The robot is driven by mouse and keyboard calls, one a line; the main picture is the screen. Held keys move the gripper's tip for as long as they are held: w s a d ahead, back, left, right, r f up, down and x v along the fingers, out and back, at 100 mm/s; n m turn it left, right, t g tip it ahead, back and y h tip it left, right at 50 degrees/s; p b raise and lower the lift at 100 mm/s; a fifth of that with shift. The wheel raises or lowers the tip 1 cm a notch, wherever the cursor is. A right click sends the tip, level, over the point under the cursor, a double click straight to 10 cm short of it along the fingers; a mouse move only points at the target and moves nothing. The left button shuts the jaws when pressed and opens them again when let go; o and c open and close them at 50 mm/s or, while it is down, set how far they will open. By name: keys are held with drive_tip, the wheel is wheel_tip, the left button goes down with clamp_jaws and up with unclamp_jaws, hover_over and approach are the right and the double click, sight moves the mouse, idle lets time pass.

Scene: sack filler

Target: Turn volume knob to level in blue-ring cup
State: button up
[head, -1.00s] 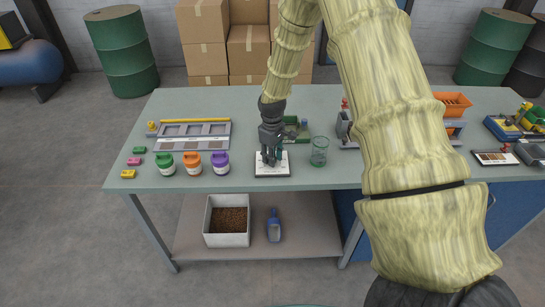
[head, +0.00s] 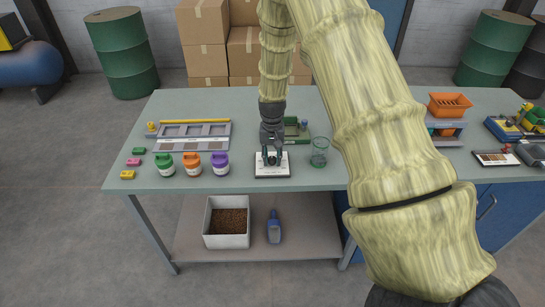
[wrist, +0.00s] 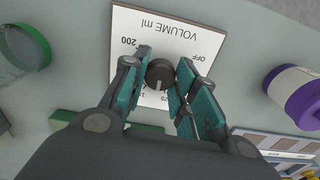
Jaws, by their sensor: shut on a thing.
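A white plate (wrist: 180,38) printed "VOLUME ml" lies on the bench and shows upside down in the wrist view; it also shows in the head view (head: 272,173). Its round dark knob (wrist: 160,74) stands between the fingertips of my gripper (wrist: 161,72), which is shut on it. A pale mark on the knob points towards the picture's bottom. "OFF" and "200" are readable; lower numbers are partly covered by the fingers. My gripper (head: 271,157) points down over the plate in the head view. A clear greenish cup (head: 319,153) stands just right of the plate; I cannot make out a blue ring.
Green, orange and purple-lidded containers (head: 193,165) stand left of the plate. A grey tray (head: 194,146) and a green device (head: 297,130) lie behind. An orange-topped machine (head: 449,105) stands to the right. The bench front (head: 245,183) is clear.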

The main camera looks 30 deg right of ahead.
sight(273, 158)
drive_tip(key=m, duration=0.7)
drive_tip(key=shift+d+r+p, duration=0.1)
drive_tip(key=shift+p, duration=0.2)
drive_tip(key=m, duration=0.4)
drive_tip(key=shift+m+p, duration=0.35)
drive_tip(key=shift+m, duration=0.05)
drive_tip(key=shift+m+p, duration=0.3)
drive_tip(key=shift+m, duration=1.3)
drive_tip(key=o, duration=1.1)
drive_tip(key=shift+c, duration=0.2)
wheel_tip(273, 158, up, 12)
